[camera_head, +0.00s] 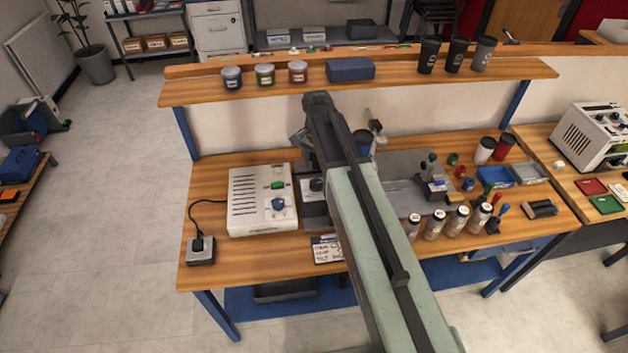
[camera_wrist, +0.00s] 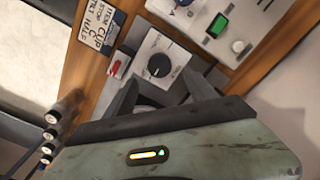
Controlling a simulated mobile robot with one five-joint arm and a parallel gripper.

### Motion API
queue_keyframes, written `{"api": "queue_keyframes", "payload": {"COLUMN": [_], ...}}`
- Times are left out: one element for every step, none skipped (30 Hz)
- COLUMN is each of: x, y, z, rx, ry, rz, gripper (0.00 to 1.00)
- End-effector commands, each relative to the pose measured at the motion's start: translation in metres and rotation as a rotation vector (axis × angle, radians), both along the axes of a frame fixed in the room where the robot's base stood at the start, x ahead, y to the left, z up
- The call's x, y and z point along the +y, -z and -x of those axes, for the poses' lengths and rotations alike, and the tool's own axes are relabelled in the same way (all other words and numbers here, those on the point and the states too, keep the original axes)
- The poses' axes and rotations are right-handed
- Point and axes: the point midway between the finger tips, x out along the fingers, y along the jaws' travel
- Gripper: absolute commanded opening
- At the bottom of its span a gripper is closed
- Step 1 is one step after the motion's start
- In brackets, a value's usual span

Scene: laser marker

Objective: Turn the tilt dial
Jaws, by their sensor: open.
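A round black dial (camera_wrist: 159,65) sits on a pale plate with scale marks in the wrist view; it is likely the tilt dial. In the head view a dark dial (camera_head: 317,184) shows just left of my arm. My gripper (camera_wrist: 161,78) is open, its two dark fingers apart on either side of and below the dial in the picture. A sign (camera_wrist: 101,28) beside the plate reads item cup C, stop, tilt half. My arm hides part of the station in the head view.
A white control box (camera_head: 250,210) with a green display and blue knob stands left of the dial. A red switch (camera_wrist: 116,67) is near the dial. Several bottles (camera_head: 434,225) stand right of my arm. A shelf (camera_head: 400,82) with jars and cups runs behind.

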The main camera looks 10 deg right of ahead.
Motion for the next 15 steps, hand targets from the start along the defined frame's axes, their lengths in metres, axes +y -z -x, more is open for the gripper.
{"api": "queue_keyframes", "payload": {"x": [0.000, 0.000, 0.000, 0.001, 0.001, 0.001, 0.001, 0.001, 0.001, 0.001, 0.001, 0.001, 0.001, 0.001, 0.001], "y": [0.012, 0.017, 0.024, 0.030, 0.035, 0.043, 0.048, 0.054, 0.060, 0.064, 0.067, 0.071, 0.072, 0.073, 0.073], "z": [0.000, 0.000, 0.000, 0.000, 0.000, 0.000, 0.000, 0.000, 0.000, 0.000, 0.000, 0.000, 0.000, 0.000, 0.000], "rx": [0.000, 0.000, 0.000, 0.000, 0.000, 0.000, 0.000, 0.000, 0.000, 0.000, 0.000, 0.000, 0.000, 0.000, 0.000], "ry": [0.000, -0.001, -0.001, -0.001, -0.001, -0.001, -0.001, -0.001, -0.001, -0.001, -0.001, -0.002, -0.002, -0.002, -0.002], "rz": [0.000, 0.000, 0.000, 0.000, 0.000, 0.000, 0.000, 0.000, 0.000, 0.000, 0.000, 0.000, 0.000, 0.000, 0.000], "gripper": [0.65, 0.65, 0.65, 0.65, 0.65, 0.65, 0.65, 0.65, 0.65, 0.65, 0.65, 0.65, 0.65, 0.65, 0.65]}}
